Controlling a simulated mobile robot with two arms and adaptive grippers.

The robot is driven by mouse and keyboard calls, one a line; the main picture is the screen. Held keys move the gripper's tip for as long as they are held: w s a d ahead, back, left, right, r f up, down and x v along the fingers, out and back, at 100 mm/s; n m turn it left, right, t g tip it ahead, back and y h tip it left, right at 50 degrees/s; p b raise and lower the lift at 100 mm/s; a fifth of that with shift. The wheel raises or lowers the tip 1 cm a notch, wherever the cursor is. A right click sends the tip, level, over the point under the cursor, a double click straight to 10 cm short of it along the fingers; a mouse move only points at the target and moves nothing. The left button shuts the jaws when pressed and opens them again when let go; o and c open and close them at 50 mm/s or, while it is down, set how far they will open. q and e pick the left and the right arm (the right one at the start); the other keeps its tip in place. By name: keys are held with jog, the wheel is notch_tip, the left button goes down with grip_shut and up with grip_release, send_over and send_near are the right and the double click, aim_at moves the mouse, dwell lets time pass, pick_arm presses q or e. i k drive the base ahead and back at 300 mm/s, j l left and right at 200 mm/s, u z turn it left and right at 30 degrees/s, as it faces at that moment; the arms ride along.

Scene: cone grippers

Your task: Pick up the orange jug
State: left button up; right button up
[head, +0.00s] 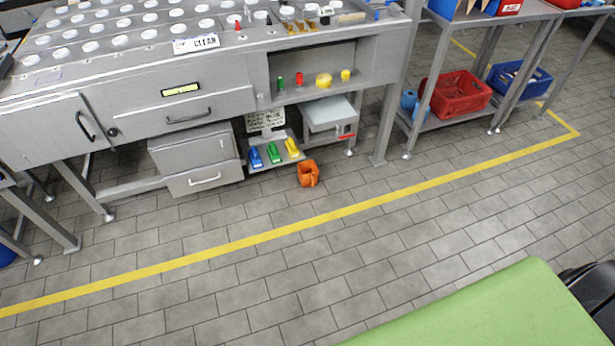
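The orange jug (308,174) stands on the grey tiled floor, just in front of the low shelf under the metal workbench. It looks upright, with its handle toward the right. Nothing touches it from above and its front side is in plain view. Neither of my grippers shows in the head view.
The metal workbench (215,60) with drawers stands behind the jug. Blue, green and yellow items sit on its low shelf (262,166). A yellow line (345,212) crosses the open floor. A rack at right holds a red crate (458,96). A green surface (490,315) fills the lower right.

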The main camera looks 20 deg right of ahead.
aim_at(309, 172)
jog(key=i+l, duration=0.3)
jog(key=l, duration=0.15)
jog(key=i+l+z, duration=0.15)
jog(key=i+l, duration=0.15)
jog(key=l, duration=0.2)
